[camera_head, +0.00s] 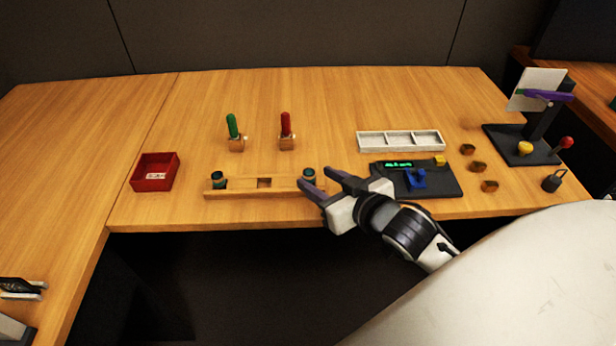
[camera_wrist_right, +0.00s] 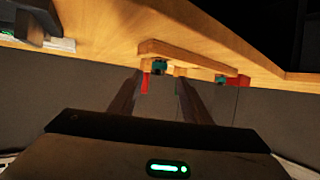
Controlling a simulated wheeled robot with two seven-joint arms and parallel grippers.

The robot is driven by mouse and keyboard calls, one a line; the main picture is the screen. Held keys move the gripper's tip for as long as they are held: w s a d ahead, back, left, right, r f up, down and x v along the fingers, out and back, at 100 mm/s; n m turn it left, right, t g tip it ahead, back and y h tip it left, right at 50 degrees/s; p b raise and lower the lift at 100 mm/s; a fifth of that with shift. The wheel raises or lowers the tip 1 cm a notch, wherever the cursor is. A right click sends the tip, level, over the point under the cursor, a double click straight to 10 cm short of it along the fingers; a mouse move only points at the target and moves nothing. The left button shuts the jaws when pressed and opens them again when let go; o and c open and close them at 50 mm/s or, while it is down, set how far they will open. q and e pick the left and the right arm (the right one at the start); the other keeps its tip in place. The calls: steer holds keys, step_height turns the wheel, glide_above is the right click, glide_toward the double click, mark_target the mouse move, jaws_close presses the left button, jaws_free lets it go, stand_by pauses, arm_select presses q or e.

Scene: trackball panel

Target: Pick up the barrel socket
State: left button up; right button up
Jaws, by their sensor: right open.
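A long wooden rack (camera_head: 240,194) lies near the front edge of the table. Two short dark teal barrel-shaped pieces stand on it, one at the left end (camera_head: 218,181) and one at the right end (camera_head: 309,174). I cannot tell which is the barrel socket. My right gripper (camera_head: 313,176) is open and empty, with its fingers at the rack's right end, close to the right piece. In the right wrist view that piece (camera_wrist_right: 158,67) appears ahead between the fingertips (camera_wrist_right: 160,79), not gripped. My left gripper is not in view.
A red bin (camera_head: 155,172) stands left of the rack. Green (camera_head: 233,127) and red (camera_head: 286,125) handled tools stand upright behind it. A white compartment tray (camera_head: 400,141) and a black panel (camera_head: 440,182) are to the right, with several small brown blocks beyond.

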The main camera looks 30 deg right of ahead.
mark_target(306, 171)
steer(key=x, duration=0.5)
steer(key=shift+w+d, duration=0.15)
steer(key=shift+c, duration=0.2)
jaws_close()
